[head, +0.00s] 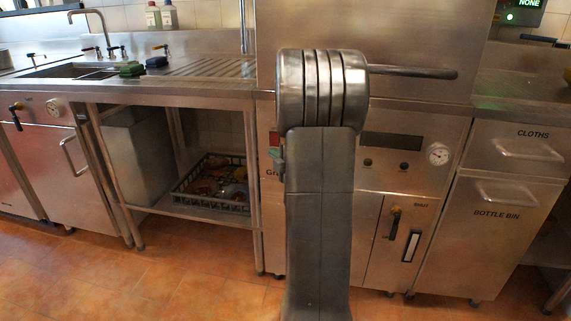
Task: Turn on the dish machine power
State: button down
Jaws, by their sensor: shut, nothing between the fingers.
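The steel dish machine (460,120) stands just right of centre in the head view, with a long horizontal bar handle (415,72) across its front. Its lower front panel has a dark display (392,140), two small dark buttons (368,162) and a round white gauge (437,154). At the panel's left end are a small red patch (273,139) and a green patch (273,155), partly hidden behind my grey arm; I cannot tell which is the power control. Lettering below them is mostly covered. My gripper does not show.
Left is a sink counter (185,94) with a lower shelf holding a black crate (210,200). Right are drawers marked CLOTHS (530,134) and BOTTLE BIN (495,225). A small box (525,14) at upper right reads NONE with a green light. Tiled floor (190,285) in front is clear.

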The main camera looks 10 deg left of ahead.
aim_at(270, 145)
jog(key=shift+w+a+f+b, duration=0.1)
jog(key=shift+w+f+b, duration=0.05)
jog(key=shift+w, duration=0.95)
jog(key=shift+w+a+f+b, duration=0.1)
jog(key=shift+w+b, duration=0.05)
jog(key=shift+w, duration=0.95)
